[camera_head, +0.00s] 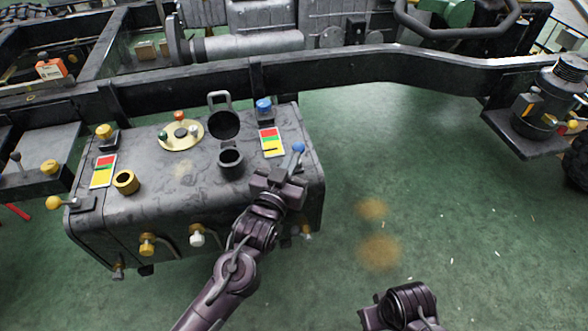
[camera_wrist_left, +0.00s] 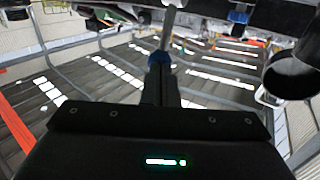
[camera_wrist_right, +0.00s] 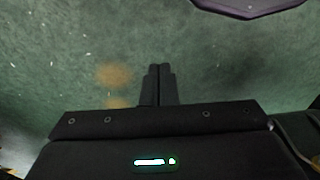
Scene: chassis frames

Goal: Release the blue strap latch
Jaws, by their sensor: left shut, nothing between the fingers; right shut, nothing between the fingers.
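A lever with a blue ball end (camera_head: 298,147) stands at the right end of the dark tank. The ball also shows as a blue spot in the left wrist view (camera_wrist_left: 160,57), with a grey rod above it. My left gripper (camera_head: 293,172) is shut and empty, its fingertips close to the lever; I cannot tell whether they touch. In the left wrist view the fingers (camera_wrist_left: 160,72) partly cover the ball. My right gripper (camera_wrist_right: 160,68) is shut and empty over bare green floor, well right of the tank. Its fingers are not clear in the head view.
A blue-capped fitting (camera_head: 264,106), a red-yellow label (camera_head: 271,142) and an open black neck (camera_head: 230,162) are on the tank. A lever with a yellow ball (camera_head: 54,202) is at its left end. A chassis rail (camera_head: 350,70) runs behind. The floor to the right (camera_head: 420,180) is clear.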

